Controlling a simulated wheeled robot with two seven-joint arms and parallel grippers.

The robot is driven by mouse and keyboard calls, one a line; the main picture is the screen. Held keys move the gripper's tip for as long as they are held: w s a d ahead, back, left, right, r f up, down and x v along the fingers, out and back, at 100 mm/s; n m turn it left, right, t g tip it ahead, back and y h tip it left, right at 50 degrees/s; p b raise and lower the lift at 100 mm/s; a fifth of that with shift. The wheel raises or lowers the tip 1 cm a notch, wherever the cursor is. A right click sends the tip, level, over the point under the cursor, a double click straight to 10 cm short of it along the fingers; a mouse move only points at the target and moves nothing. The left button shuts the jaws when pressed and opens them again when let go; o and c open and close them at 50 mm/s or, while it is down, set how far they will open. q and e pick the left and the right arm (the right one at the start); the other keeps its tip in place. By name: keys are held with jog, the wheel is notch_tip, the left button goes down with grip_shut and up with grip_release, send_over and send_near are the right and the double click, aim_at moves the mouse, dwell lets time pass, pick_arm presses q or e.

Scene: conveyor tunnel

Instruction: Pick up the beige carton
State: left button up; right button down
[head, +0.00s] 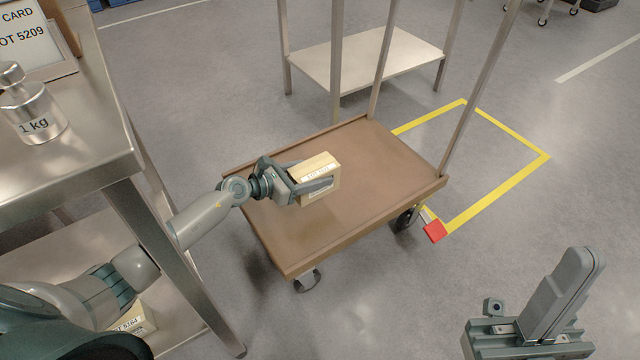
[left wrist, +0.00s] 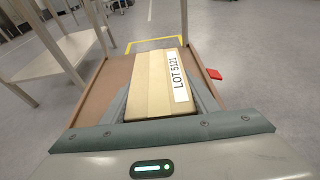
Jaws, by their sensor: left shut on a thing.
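The beige carton (head: 318,172) is between the fingers of my left gripper (head: 312,187), over the brown deck of a cart. In the left wrist view the carton (left wrist: 155,85) lies between both fingers, with a white label reading LOT 5121. My left gripper is shut on it. I cannot tell whether the carton touches the deck. My right gripper (head: 535,325) is at the lower right of the head view, away from the cart; its finger opening is not clear. Another beige carton (head: 135,320) is partly hidden behind my left arm on a lower shelf at the left.
The cart (head: 385,165) has upright posts and a red wheel pedal (head: 434,231). A steel table (head: 100,130) with a 1 kg weight (head: 35,110) stands at the left. A metal shelf unit (head: 365,60) is behind. Yellow tape (head: 500,195) marks open floor at the right.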

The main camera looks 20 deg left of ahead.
pick_arm(q)
jog(key=shift+w+r, duration=0.1)
jog(key=shift+r, duration=0.6)
jog(key=o, duration=0.4)
jog(key=c, duration=0.5)
